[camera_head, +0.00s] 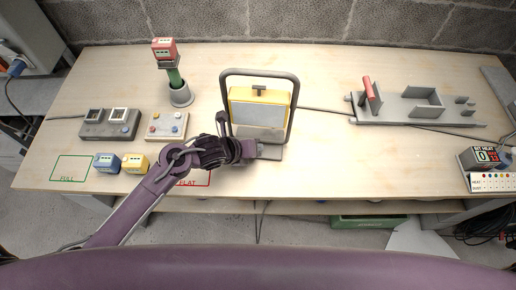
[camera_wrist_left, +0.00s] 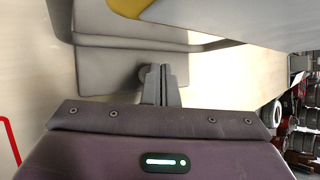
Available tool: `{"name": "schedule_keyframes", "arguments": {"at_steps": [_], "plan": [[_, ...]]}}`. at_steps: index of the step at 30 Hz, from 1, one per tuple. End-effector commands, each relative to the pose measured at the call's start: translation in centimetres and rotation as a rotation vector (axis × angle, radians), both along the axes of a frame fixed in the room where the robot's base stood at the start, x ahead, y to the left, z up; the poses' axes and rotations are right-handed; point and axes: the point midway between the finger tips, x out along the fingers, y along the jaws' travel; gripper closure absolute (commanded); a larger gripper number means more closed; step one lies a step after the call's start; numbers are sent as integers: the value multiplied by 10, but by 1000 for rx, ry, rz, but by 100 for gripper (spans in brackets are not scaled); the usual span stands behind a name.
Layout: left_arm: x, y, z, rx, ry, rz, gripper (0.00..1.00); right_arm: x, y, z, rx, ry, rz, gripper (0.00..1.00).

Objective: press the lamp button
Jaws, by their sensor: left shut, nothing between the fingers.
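The work lamp (camera_head: 258,93) stands at the middle of the table, with a yellow housing in a grey tubular frame. My left gripper (camera_head: 256,151) is shut and empty, low in front of the lamp at its grey base (camera_head: 272,153). In the left wrist view, the shut fingers (camera_wrist_left: 163,80) point at the grey base (camera_wrist_left: 100,68), under the lamp's yellow edge (camera_wrist_left: 126,7). A small rounded grey shape shows by the fingertips; I cannot tell whether it is the button or whether they touch it. My right gripper is in neither view.
A switch box (camera_head: 110,124), a button box (camera_head: 166,126) and blue (camera_head: 107,162) and yellow (camera_head: 134,162) blocks lie at left. A red-topped stand (camera_head: 175,75) is behind them. A grey fixture (camera_head: 410,107) and a counter (camera_head: 486,156) are at right.

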Motion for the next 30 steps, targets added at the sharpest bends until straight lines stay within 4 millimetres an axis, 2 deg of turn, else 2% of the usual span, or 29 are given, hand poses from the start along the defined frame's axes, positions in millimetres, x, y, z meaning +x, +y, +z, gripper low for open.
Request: {"name": "schedule_keyframes", "arguments": {"at_steps": [3, 11, 30], "plan": [[0, 0, 6, 1, -2, -1, 100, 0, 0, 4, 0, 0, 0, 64], [0, 0, 6, -1, -1, -1, 100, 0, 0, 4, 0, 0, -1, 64], [0, 0, 65, 0, -2, -1, 100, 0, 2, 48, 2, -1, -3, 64]]}}
